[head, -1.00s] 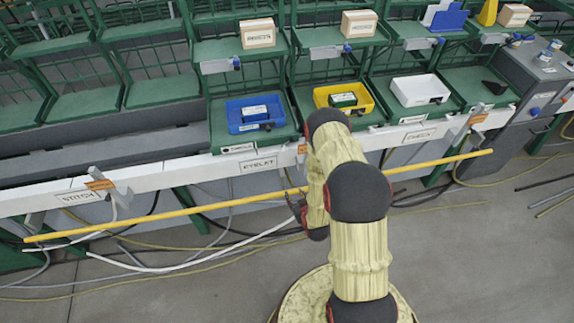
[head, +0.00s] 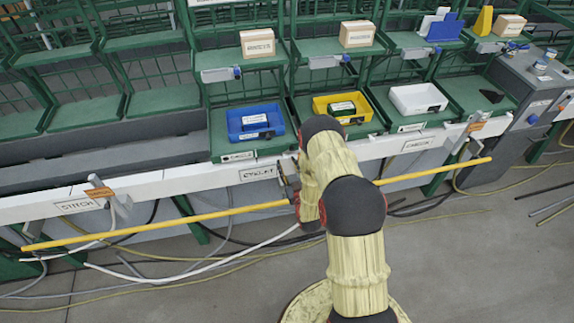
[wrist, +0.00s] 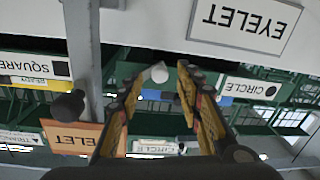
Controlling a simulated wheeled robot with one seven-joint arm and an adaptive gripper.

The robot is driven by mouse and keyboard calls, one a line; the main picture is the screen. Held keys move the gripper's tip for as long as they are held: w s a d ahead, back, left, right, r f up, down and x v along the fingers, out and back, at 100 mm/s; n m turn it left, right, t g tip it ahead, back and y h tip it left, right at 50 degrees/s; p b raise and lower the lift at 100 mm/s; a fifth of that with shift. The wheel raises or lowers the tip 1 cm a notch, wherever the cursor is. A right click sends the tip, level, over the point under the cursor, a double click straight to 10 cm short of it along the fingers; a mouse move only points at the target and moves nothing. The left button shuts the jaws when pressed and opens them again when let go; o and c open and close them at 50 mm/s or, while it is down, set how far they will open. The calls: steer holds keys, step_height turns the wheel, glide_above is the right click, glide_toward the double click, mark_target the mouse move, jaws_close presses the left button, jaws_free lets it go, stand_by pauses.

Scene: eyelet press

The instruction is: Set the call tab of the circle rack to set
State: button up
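The circle rack is the green rack whose lower shelf (head: 278,148) holds a blue bin (head: 254,121). Its small front label (head: 238,157) is hard to read in the head view, but reads CIRCLE in the wrist view (wrist: 250,88), where everything appears upside down. An upper label there also reads CIRCLE (wrist: 155,146). I cannot clearly pick out the call tab or its setting; a pale rounded knob (wrist: 160,72) shows between my fingers, apart from them. My gripper (wrist: 160,78) is open and empty. In the head view my gripper (head: 287,180) is near the EYELET sign, partly hidden by my arm.
A white rail with the EYELET sign (head: 258,173) runs along the front. A yellow bar (head: 150,224) crosses before it. An orange EYELET tag (wrist: 72,137) and grey post (wrist: 84,60) stand beside my gripper. A yellow bin (head: 343,107) sits right of the blue bin.

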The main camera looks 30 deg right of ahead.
steer(key=shift+w+d, duration=0.1)
steer(key=shift+w, duration=0.35)
steer(key=shift+c, duration=0.3)
jaws_close()
